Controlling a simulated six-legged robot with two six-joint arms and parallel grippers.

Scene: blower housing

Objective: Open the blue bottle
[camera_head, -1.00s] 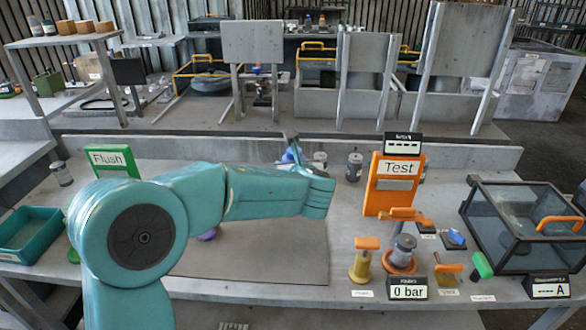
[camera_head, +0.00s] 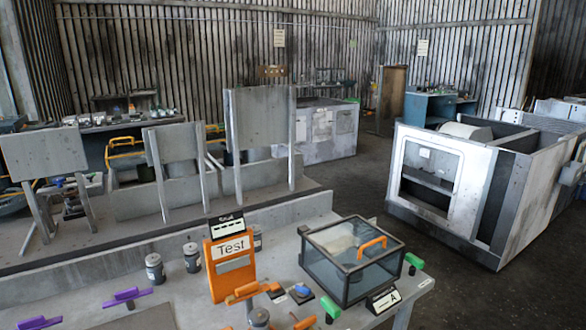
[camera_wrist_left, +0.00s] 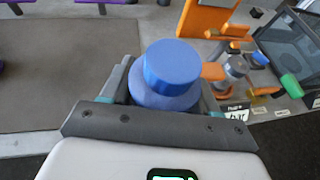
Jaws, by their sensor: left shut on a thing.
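The blue bottle (camera_wrist_left: 165,99) is in the middle of the left wrist view, with its round blue cap (camera_wrist_left: 172,66) on top. The cap is seated on the bottle and seen from above at a slant. My left gripper (camera_wrist_left: 164,88) is shut on the bottle, one finger on each side, and the cap stands clear above the fingers. The lower part of the bottle is hidden by the gripper. No arm shows in the head view, and my right gripper is in neither view.
The bench holds an orange Test stand (camera_head: 231,262), a glass-sided box (camera_head: 352,258) with an orange handle, grey jars (camera_head: 155,268) and purple-handled parts (camera_head: 127,297). A grey mat (camera_wrist_left: 60,75) lies bare at left in the wrist view.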

